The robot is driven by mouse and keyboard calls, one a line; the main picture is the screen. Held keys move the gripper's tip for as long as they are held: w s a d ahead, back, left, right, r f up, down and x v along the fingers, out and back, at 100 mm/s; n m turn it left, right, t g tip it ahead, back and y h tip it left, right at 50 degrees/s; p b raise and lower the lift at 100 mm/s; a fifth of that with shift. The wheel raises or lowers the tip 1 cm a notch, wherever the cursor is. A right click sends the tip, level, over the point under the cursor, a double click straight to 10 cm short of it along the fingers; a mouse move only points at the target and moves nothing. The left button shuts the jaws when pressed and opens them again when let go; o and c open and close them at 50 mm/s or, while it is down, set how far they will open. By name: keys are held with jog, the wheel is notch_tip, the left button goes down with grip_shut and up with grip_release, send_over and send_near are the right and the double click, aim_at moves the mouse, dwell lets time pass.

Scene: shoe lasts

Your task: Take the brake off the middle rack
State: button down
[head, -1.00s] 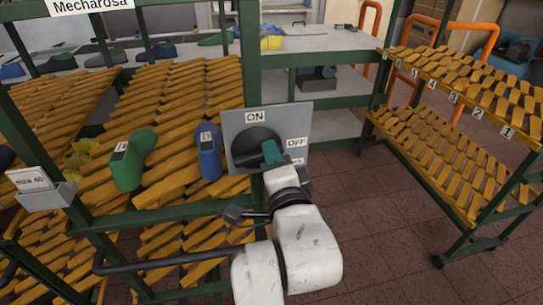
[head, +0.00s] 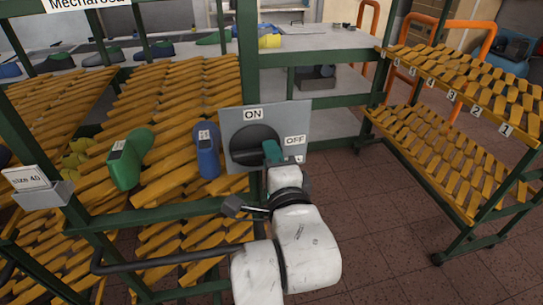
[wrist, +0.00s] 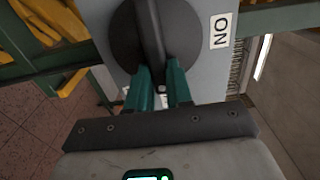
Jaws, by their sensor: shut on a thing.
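The brake is a dark round knob (head: 250,142) with a raised bar, on a grey plate (head: 232,121) fixed to the green rack post. An ON label (head: 253,114) is above the knob and an OFF label (head: 294,139) is to its right. My gripper (head: 273,153) is at the knob's right side, just below and left of OFF. In the wrist view the teal fingers (wrist: 160,85) are closed on the end of the bar (wrist: 150,35), one on each side. The bar looks about level on the plate. My gripper partly hides a small label under OFF.
A blue last (head: 207,150) and a green last (head: 128,160) stand on the yellow slats left of the plate. A card holder (head: 42,190) reading size 40 is at far left. A numbered rack (head: 450,150) stands right, with clear tiled floor between.

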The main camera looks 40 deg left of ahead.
jog(key=c, duration=1)
grip_release()
jog(key=b+v, duration=0.1)
jog(key=v, duration=1)
jog(key=shift+f+b, duration=0.1)
jog(key=shift+b, duration=0.2)
jog(key=shift+w+a, duration=0.1)
